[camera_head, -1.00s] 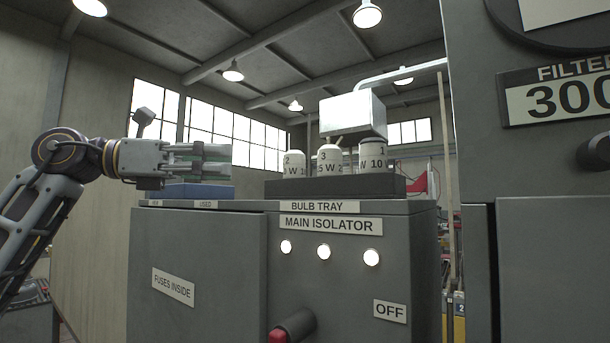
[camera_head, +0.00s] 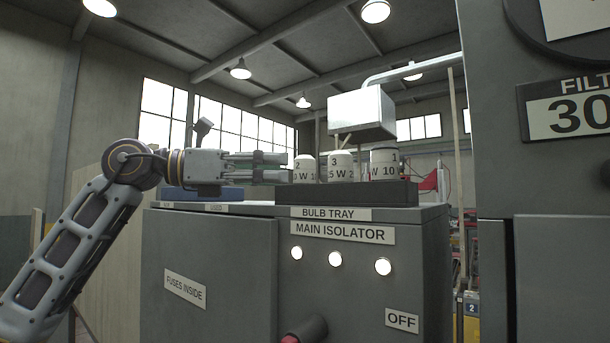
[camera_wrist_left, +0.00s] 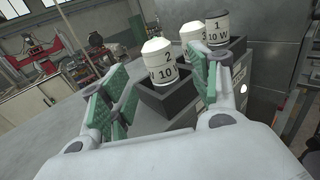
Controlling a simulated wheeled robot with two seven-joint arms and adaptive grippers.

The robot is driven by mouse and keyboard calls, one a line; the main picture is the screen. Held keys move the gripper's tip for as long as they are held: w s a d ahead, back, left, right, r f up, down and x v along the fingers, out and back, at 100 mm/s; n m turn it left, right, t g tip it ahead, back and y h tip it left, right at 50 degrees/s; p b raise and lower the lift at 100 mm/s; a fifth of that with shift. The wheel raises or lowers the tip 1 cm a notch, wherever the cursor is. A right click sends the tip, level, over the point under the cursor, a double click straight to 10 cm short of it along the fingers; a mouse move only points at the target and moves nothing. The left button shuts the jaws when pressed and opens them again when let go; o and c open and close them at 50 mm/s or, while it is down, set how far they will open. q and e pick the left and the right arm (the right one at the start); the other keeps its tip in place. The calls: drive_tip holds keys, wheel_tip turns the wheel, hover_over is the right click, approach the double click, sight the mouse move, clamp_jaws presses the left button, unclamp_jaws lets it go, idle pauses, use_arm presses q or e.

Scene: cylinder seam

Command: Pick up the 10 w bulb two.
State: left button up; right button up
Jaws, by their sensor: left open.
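The 10 W bulb two (camera_head: 304,169) is a white, dome-topped cylinder marked "2", upright at the left end of the dark bulb tray (camera_head: 350,194). In the left wrist view, bulb two (camera_wrist_left: 158,62) appears ahead, between the two fingers, with its base in a dark block. My left gripper (camera_head: 288,167) comes in level from the left, its fingertips close beside the bulb. It is open, with green pads on both fingers (camera_wrist_left: 165,95) and nothing held; contact with the bulb cannot be told. My right gripper is not in view.
Bulb three (camera_head: 340,166) stands close to the right of bulb two, and bulb one (camera_head: 384,162) further right. A metal box (camera_head: 361,113) hangs above them. A blue tray (camera_head: 203,193) lies under my left gripper on the grey cabinet (camera_head: 205,260). A tall grey cabinet (camera_head: 560,260) stands at right.

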sight(304, 167)
use_arm(q)
drive_tip(key=shift+w+d, duration=0.15)
drive_tip(key=shift+d, duration=0.35)
drive_tip(key=shift+r+p+x, duration=0.15)
drive_tip(key=shift+p+x, duration=0.2)
drive_tip(key=shift+x, duration=0.25)
drive_tip(key=shift+r+p+x, duration=0.15)
drive_tip(key=shift+p+x, duration=0.2)
drive_tip(key=shift+x, duration=0.3)
drive_tip(key=shift+p+x, duration=0.45)
drive_tip(key=shift+x, duration=0.95)
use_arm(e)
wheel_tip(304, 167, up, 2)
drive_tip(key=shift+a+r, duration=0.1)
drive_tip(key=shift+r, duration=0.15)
use_arm(q)
drive_tip(key=shift+c, duration=0.3)
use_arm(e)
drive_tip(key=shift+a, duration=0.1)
use_arm(q)
drive_tip(key=c, duration=1.1)
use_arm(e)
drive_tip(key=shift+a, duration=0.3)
use_arm(q)
drive_tip(key=shift+r, duration=0.15)
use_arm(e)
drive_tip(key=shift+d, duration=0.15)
